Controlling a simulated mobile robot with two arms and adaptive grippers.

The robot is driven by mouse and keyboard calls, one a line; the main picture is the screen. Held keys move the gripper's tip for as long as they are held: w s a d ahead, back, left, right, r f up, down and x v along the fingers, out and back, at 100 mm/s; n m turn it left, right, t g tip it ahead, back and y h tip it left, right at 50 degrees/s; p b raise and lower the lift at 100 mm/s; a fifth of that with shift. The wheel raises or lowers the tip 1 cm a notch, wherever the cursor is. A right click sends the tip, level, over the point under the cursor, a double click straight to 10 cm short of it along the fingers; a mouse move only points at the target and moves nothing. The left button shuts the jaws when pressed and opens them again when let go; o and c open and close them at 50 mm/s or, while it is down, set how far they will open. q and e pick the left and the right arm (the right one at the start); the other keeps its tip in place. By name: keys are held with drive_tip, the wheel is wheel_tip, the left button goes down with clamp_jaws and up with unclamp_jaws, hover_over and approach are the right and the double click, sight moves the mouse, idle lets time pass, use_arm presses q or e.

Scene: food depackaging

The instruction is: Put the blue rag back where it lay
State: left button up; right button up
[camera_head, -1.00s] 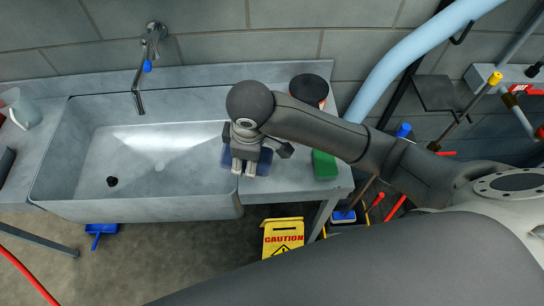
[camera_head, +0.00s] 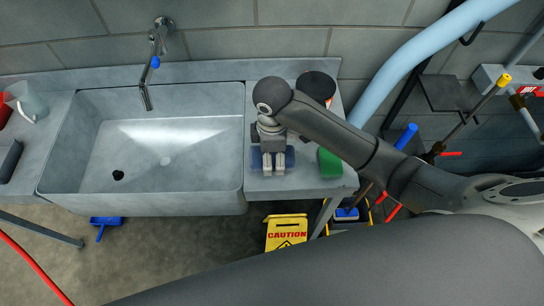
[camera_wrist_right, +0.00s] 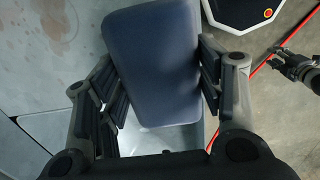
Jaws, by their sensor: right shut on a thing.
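The blue rag (camera_head: 289,157) is in my right gripper (camera_head: 273,168), over the counter strip to the right of the sink. Rag shows on both sides of the fingers in the head view; its middle is hidden behind them. In the right wrist view the rag (camera_wrist_right: 153,65) is a dark blue padded rectangle between the fingers of my right gripper (camera_wrist_right: 158,85). I cannot tell whether the rag touches the counter. What looks like my left gripper (camera_wrist_right: 292,66) is small and dark at the right edge of the wrist view; its jaws are unclear.
The sink (camera_head: 215,205) is empty apart from its drain. A green sponge (camera_head: 329,163) lies on the counter (camera_head: 310,182) close to the right of my right gripper. A dark-topped can (camera_head: 316,88) stands behind. A yellow caution sign (camera_head: 286,232) is on the floor below.

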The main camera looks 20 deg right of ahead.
drive_tip(key=shift+w+d+f+p, duration=0.15)
drive_tip(key=shift+w+f, duration=0.5)
drive_tip(key=shift+f, duration=0.1)
drive_tip(key=shift+w+d+f+p, duration=0.15)
drive_tip(key=shift+w+f, duration=0.45)
drive_tip(key=shift+f, duration=0.1)
wheel_tip(320, 180, down, 2)
drive_tip(key=shift+p, duration=0.75)
drive_tip(key=shift+f, duration=0.55)
drive_tip(key=o, duration=0.9)
drive_tip(key=shift+f, duration=0.1)
wheel_tip(320, 180, up, 11)
drive_tip(key=shift+w+f+b, duration=0.1)
drive_tip(key=shift+b, duration=1.05)
drive_tip(key=shift+a+r, duration=0.1)
drive_tip(key=shift+r, duration=0.65)
